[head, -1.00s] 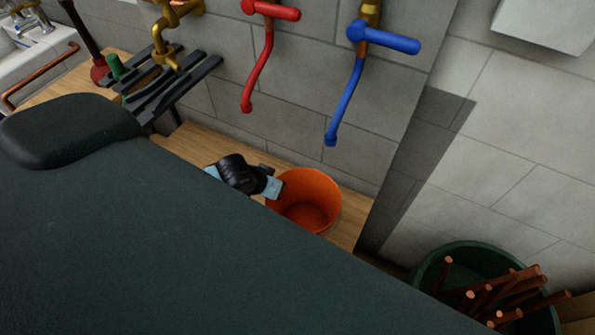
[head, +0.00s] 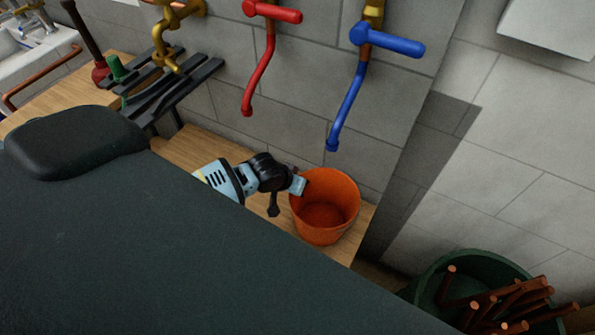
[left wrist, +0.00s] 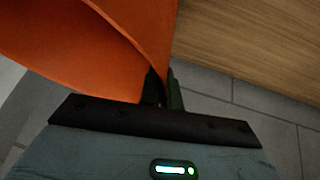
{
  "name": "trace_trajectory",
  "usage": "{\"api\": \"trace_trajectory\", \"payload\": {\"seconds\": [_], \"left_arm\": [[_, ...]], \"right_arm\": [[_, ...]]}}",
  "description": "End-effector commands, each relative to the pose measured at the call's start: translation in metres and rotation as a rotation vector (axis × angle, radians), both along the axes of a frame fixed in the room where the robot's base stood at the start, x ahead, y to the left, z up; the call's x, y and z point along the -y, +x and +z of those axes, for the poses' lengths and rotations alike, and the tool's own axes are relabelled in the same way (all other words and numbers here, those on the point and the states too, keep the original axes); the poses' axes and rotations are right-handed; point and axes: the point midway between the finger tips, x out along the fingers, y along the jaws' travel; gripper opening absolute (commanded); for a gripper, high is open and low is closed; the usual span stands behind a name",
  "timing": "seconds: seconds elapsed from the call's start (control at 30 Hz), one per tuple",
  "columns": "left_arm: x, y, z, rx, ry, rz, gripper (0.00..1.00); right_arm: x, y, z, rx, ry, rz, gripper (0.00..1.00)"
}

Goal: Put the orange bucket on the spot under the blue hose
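The orange bucket (head: 322,228) is upright over the right end of the wooden shelf (head: 185,147), below the blue hose (head: 347,105) in the head view. I cannot tell whether its base touches the wood. No marked spot shows; the bucket may cover it. My left gripper (head: 299,186) is at the bucket's left rim. In the left wrist view its two dark fingers (left wrist: 163,88) are close together on either side of the wall of the bucket (left wrist: 110,45), so it is shut on the rim. My right gripper is not in view.
A red hose (head: 262,75) and a brass tap (head: 160,45) hang to the left of the blue one. A dark slatted rack (head: 175,90) stands at the left. A green tub (head: 430,290) of brown rods is at the lower right. The shelf ends just right of the bucket.

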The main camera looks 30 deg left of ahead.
Motion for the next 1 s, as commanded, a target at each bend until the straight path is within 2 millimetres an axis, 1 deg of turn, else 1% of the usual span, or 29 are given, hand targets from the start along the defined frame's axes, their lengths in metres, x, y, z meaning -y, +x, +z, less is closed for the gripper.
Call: {"api": "trace_trajectory", "payload": {"seconds": [0.27, 0.4, 0.43, 0.57, 0.87, 1.0], "left_arm": [[0.000, 0.001, 0.001, 0.005, -0.001, 0.000, 0.00], [0.000, 0.001, -0.003, 0.003, -0.001, 0.001, 0.00], [0.000, 0.001, -0.003, 0.002, 0.000, 0.000, 0.09], [0.000, 0.001, -0.003, 0.003, 0.000, 0.000, 0.26], [0.000, 0.001, -0.002, 0.003, 0.001, 0.000, 0.27], [-0.001, -0.002, 0.008, 0.005, 0.000, -0.001, 0.27]], "right_arm": [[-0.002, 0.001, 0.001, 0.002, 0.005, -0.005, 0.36], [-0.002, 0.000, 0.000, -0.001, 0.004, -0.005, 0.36], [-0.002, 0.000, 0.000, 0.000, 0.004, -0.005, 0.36], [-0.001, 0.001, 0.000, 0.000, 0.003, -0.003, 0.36], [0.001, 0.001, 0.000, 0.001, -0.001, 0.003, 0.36], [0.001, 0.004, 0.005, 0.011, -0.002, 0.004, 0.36]]}}
